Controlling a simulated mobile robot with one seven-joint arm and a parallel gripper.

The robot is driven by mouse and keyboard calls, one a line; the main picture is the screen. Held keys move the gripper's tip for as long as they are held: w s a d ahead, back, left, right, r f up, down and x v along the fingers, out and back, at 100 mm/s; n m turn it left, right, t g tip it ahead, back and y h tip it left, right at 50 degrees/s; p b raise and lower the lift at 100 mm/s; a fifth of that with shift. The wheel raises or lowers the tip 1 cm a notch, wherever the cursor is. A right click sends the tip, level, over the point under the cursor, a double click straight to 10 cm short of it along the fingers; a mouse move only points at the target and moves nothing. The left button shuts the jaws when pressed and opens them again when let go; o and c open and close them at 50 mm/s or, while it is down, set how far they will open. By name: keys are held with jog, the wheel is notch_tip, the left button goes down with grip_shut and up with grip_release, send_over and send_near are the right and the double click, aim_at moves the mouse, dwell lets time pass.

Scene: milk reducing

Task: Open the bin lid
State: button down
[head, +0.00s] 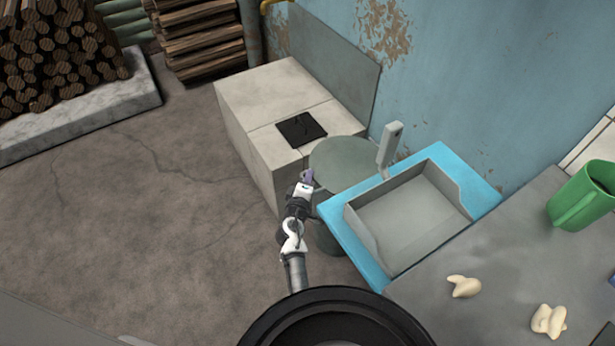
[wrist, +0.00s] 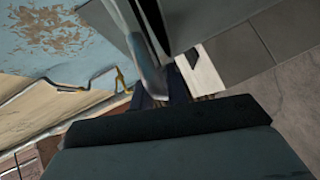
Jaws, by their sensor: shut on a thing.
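The bin lid (head: 350,163) is a round grey-green disc in the head view, between the white stove block and the blue sink. The bin's darker body (head: 329,240) shows below it, partly behind my arm and the sink. My gripper (head: 308,177) is at the lid's left edge and is shut on that edge. The fingertips are small here, and the exact contact is hard to see. In the wrist view a dark grey-green surface fills the lower part. I cannot tell how far the lid is raised.
The sink (head: 332,215) with its upright grey tap stands right of the bin. The white stove block (head: 262,100) stands behind it. A green jug (head: 585,197) and pale lumps (head: 548,321) are on the counter. Floor at left is clear; firewood (head: 62,50) is stacked beyond.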

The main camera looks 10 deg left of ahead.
jog(key=shift+m, duration=0.3)
jog(key=shift+w+d+r+p, duration=0.3)
jog(key=shift+r+p, duration=1.2)
jog(key=shift+r, duration=0.15)
jog(key=shift+w+d+r+p, duration=0.25)
jog(key=shift+w+r+p, duration=0.1)
jog(key=shift+r+p, duration=1.25)
jog(key=shift+w+d+r+p, duration=0.3)
jog(key=shift+r+p, duration=1.1)
jog(key=shift+r, duration=0.3)
jog(key=c, duration=1.8)
grip_release()
jog(key=o, duration=0.3)
jog(key=shift+s+f, duration=0.1)
jog(key=shift+s, duration=0.1)
